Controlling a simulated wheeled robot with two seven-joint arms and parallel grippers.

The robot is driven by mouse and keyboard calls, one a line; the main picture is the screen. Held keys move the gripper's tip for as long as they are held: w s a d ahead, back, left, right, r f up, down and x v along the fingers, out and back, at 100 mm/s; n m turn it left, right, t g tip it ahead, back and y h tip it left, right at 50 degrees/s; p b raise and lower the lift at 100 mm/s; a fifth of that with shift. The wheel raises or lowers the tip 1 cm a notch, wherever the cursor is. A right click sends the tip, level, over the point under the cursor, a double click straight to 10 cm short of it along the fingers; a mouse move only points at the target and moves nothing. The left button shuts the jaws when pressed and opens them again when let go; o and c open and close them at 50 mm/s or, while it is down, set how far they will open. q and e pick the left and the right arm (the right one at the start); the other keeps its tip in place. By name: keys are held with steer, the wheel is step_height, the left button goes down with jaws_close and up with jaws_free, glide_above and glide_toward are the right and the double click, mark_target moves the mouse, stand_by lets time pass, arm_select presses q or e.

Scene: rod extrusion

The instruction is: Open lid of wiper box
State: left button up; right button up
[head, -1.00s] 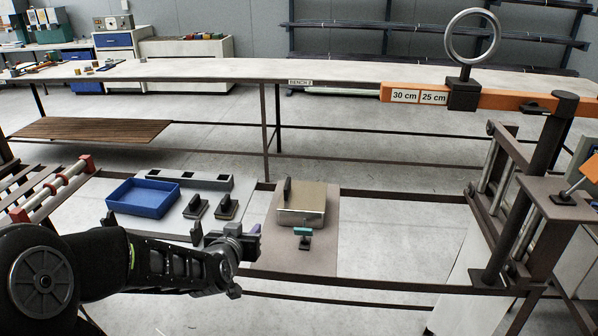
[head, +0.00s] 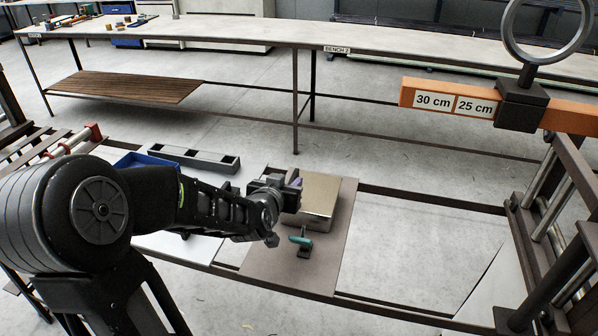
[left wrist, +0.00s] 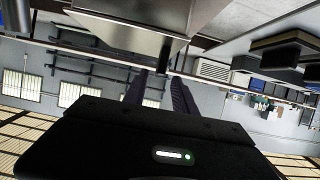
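The wiper box (head: 318,200), a silvery metal box with a lid, sits on a brown board in the head view. My left gripper (head: 292,184) is at the box's left side and covers part of it, including the place where its dark upright handle stood earlier. In the left wrist view the box's metal (left wrist: 125,42) fills the top, with a dark upright piece (left wrist: 165,58) beside it, at the fingertips. The fingers (left wrist: 163,80) are apart; I cannot tell if they touch that piece. The lid looks shut. My right gripper is out of view.
A teal-handled tool (head: 301,240) on a black stand is just in front of the box. The brown board (head: 268,263) is otherwise bare there. A blue tray (head: 142,160) and a grey rack (head: 192,157) lie left. An orange bar (head: 430,96) stands at right.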

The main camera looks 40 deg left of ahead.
mark_target(297, 174)
arm_select(q)
steer(key=shift+p+x, duration=1)
steer(key=shift+x, duration=3)
steer(key=shift+c, duration=0.4)
jaws_close()
